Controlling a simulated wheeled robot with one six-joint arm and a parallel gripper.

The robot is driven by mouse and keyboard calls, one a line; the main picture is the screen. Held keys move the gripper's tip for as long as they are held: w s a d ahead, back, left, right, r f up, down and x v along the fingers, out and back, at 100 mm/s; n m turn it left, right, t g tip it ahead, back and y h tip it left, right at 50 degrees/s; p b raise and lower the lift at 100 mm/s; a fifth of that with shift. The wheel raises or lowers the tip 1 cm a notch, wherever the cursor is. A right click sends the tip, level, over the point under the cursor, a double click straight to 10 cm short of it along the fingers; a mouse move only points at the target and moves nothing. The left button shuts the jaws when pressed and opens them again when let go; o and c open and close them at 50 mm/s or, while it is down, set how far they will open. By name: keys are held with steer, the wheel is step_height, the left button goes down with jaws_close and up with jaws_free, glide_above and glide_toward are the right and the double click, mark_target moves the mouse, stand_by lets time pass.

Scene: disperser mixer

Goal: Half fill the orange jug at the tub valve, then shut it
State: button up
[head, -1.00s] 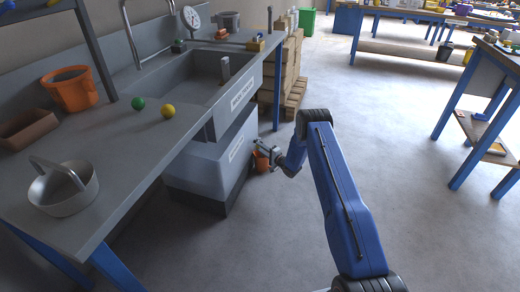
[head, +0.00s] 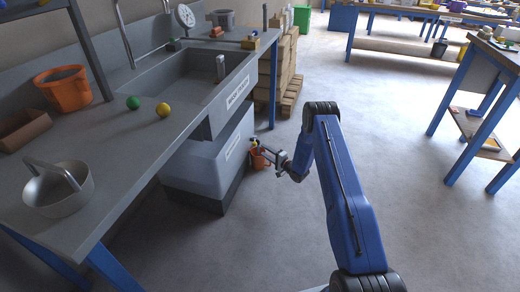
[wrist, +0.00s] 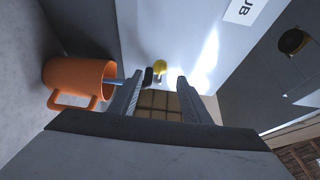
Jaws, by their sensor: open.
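The orange jug (head: 260,160) stands low at the right end of the pale tub (head: 212,160), under the sink. In the sideways-turned wrist view the jug (wrist: 78,80) is at the left, its mouth facing the valve. The yellow valve handle (wrist: 159,67) and its dark spout (wrist: 148,77) show beyond my fingers. A thin bluish streak (wrist: 115,83) runs from the spout side to the jug's mouth and looks like flowing liquid. The level in the jug is hidden. My gripper (wrist: 162,82) is open and empty, its fingers on either side of the handle's line but short of it.
Stacked wooden boxes on a pallet (head: 290,98) stand behind the tub. The floor (head: 400,170) to the right is clear.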

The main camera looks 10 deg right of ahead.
steer(key=v, duration=1)
steer(key=shift+a, duration=0.1)
stand_by(3.1)
